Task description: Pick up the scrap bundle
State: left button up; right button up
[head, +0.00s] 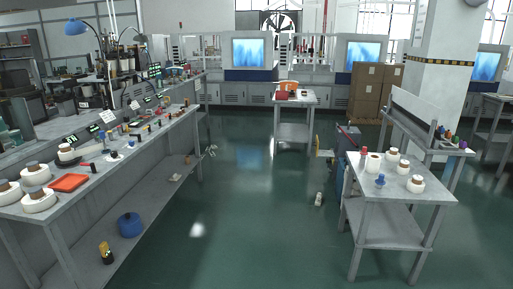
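I cannot tell for sure which thing is the scrap bundle. A small pale object (319,199) lies on the floor left of the right-hand table. Some small whitish pieces (211,150) lie at the far end of the long left bench, near floor level. A small pale item (175,177) rests on that bench's lower shelf. All are too small to make out in detail. Neither of my grippers shows in the head view.
The long bench (75,190) on the left carries spools, a red tray (69,183) and small parts. A grey table (395,192) with spools stands at right. A small table (293,99) stands ahead, cardboard boxes (376,92) behind. The green floor (240,215) between is mostly clear.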

aim_at(318, 199)
jog(key=i, duration=2.25)
jog(key=i+z, duration=0.4)
jog(key=i+j+z, duration=0.25)
jog(key=i+z, duration=0.2)
jog(key=i+j+z, duration=0.6)
jog(key=z, duration=0.2)
jog(key=j, duration=0.1)
